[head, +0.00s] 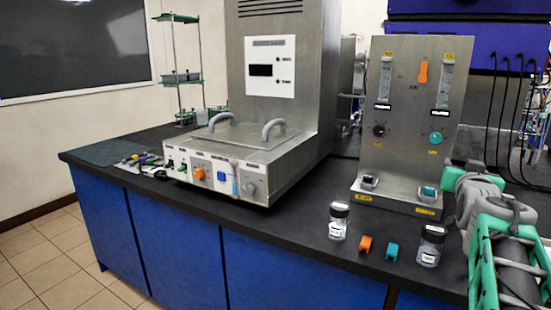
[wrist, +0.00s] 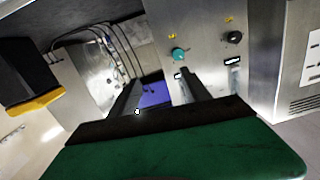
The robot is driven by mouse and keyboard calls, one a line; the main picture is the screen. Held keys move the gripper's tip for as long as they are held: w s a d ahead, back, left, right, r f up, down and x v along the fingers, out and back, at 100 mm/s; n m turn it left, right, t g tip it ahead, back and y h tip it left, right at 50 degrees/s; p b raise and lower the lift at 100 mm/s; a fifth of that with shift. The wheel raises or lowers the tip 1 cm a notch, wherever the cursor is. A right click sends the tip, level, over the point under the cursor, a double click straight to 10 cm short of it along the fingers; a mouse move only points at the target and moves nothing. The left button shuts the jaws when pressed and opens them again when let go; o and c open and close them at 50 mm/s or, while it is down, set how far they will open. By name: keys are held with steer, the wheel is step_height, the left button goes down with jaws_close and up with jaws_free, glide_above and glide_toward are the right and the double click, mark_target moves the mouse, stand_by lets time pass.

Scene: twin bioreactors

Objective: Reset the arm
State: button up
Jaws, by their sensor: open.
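My gripper (wrist: 160,88) shows in the wrist view as two dark fingers standing apart beyond a black and green body. It is open, with nothing seen between the fingers. That view looks upside down at the metal flow panel (wrist: 205,20), with its teal knob (wrist: 179,54) and black knob (wrist: 234,37) beyond the fingers. In the head view my grey and green arm (head: 490,215) is at the right edge, to the right of the panel (head: 405,100). I cannot make out the fingers there.
Two small lidded jars (head: 338,222) (head: 430,246) stand near the bench's front edge. An orange clip (head: 365,245) and a teal clip (head: 392,252) lie between them. A large metal reactor unit (head: 245,165) stands left of the panel. Black cables (head: 505,110) hang at the right.

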steer(key=s+a+f+n+g+y+p, duration=0.1)
steer(key=s+a+f+g+y+p, duration=0.2)
steer(key=a, duration=0.5)
steer(key=a+f+n+g+y+p, duration=0.1)
steer(key=a+f+n+y+p, duration=0.1)
steer(key=a+p, duration=0.45)
steer(key=s+a+f+n+g+y+p, duration=0.1)
steer(key=s+a+f+y+p, duration=0.15)
steer(key=a, duration=0.65)
steer(key=s+a+f+n+g+y+p, duration=0.1)
steer(key=s+a+f+g+p, duration=0.1)
steer(key=s+a, duration=0.4)
steer(key=s+a+f+n+g+y+p, duration=0.1)
steer(key=s+a+f+n+g+p, duration=0.1)
steer(key=s, duration=0.7)
steer(key=a+f+g+p, duration=0.1)
steer(key=a+g+p, duration=0.1)
steer(key=a+p, duration=0.1)
steer(key=shift+a, duration=0.45)
steer(key=shift+f, duration=0.1)
